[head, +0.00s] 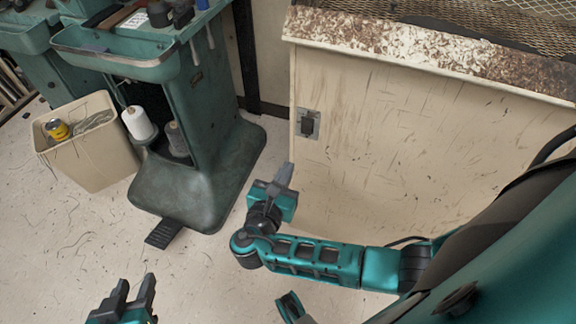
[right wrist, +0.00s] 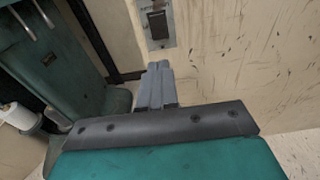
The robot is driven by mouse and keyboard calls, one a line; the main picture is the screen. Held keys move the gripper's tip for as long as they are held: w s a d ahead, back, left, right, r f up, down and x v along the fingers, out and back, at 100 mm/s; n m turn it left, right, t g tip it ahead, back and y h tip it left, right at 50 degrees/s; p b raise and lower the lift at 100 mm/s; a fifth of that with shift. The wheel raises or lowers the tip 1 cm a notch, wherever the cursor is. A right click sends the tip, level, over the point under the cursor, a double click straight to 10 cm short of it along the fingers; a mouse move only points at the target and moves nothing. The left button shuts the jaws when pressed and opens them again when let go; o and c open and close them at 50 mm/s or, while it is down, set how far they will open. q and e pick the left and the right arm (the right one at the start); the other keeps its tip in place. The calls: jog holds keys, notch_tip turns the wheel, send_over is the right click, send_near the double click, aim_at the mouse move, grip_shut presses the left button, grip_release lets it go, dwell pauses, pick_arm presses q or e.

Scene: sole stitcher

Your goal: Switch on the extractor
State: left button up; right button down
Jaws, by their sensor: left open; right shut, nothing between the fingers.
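The extractor is a cream, scuffed cabinet (head: 400,140) at the right of the head view, with a mottled brown and white top edge and a mesh top. A switch plate with a dark rocker (head: 308,123) is on its front near the left edge; it also shows at the top of the right wrist view (right wrist: 157,24). My right gripper (head: 286,176) is shut and empty, below and left of the switch in the head view. In the right wrist view its fingertips (right wrist: 159,68) point at the switch, apart from it. My left gripper (head: 135,290) is open and empty at the lower left.
A green stitching machine (head: 190,120) with a wide foot and a black pedal (head: 164,234) stands left of the cabinet. A beige bin (head: 92,150) holds a yellow can (head: 57,129). The floor in front is clear.

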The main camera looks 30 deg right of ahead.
jog(key=b, duration=0.2)
send_near(306, 132)
jog(key=x, duration=0.5)
jog(key=shift+w+d+f, duration=0.1)
jog(key=shift+w+f, duration=0.05)
jog(key=shift+f, duration=0.05)
jog(key=shift+w+d+b, duration=0.3)
jog(key=shift+w+d, duration=0.15)
jog(key=shift+d, duration=0.1)
jog(key=shift+f, duration=0.1)
jog(key=shift+w+d+f+b, duration=0.15)
jog(key=shift+f+b, duration=0.05)
jog(key=shift+b, duration=0.15)
jog(key=shift+w+d+r, duration=0.1)
jog(key=shift+r, duration=0.1)
